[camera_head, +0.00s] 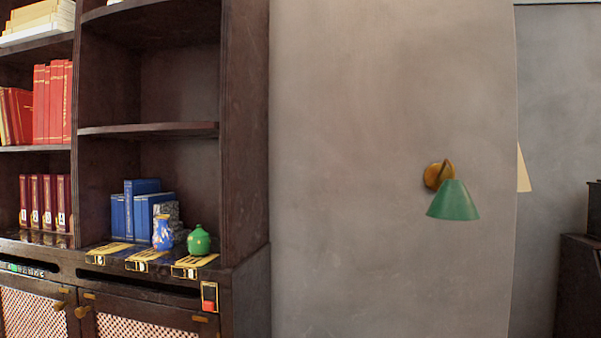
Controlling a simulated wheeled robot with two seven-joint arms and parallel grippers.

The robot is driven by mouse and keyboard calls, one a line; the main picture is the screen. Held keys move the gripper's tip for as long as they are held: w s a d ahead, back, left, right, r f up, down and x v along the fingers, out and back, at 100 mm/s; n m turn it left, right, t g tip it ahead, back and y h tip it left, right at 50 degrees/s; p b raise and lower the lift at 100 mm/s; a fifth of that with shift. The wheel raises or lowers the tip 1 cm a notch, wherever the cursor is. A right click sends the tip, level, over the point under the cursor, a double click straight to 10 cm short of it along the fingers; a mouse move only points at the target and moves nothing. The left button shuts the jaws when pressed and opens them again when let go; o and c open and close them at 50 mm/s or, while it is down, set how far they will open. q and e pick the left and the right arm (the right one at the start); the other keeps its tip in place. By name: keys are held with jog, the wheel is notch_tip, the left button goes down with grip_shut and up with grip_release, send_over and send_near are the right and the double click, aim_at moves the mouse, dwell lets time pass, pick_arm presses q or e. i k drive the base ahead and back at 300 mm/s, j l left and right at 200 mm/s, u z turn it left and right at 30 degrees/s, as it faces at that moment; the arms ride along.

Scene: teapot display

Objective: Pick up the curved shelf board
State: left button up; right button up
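A dark wooden bookcase (244,130) fills the left of the view. In its right bay, an empty shelf board (150,129) with a slightly curved front edge sits at mid height. Another board (112,10) with a curved front edge crosses the same bay near the top of the view. I cannot tell which of these is the curved shelf board of the task. Neither of my grippers is in view.
Below the middle board stand blue books (133,212), a blue patterned vase (162,233) and a green round pot (199,241). A green wall lamp (454,202) sticks out from the bare grey wall (350,120).

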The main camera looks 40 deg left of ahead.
aim_at(171, 130)
jog(key=j+u, duration=0.1)
jog(key=u, duration=0.35)
jog(key=j+u, duration=0.1)
jog(key=u, duration=0.8)
